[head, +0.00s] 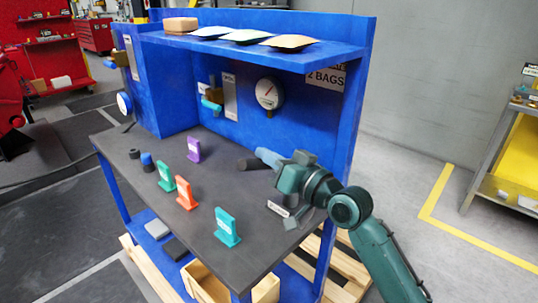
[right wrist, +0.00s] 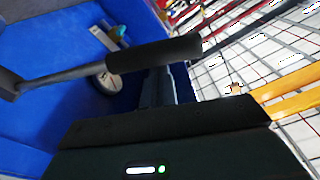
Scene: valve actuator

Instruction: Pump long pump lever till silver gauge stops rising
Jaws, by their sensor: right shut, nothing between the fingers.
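The long pump lever shows in the right wrist view as a thin grey rod with a thick black grip (right wrist: 155,52). In the head view its dark grip (head: 247,164) appears over the bench, with most of the rod hard to make out. The silver round gauge (head: 269,93) is on the blue back panel; I cannot read its needle well. My right gripper (head: 265,156) is shut and empty, its fingers beside the grip's end. In the right wrist view the fingers (right wrist: 157,86) point at the grip; I cannot tell whether they touch. My left gripper is not in view.
Several upright coloured tags, including a teal one (head: 227,228) and an orange one (head: 185,192), stand on the dark bench top (head: 140,178). A blue shelf (head: 330,52) with flat bags is above. A second round dial (head: 124,103) is at the left.

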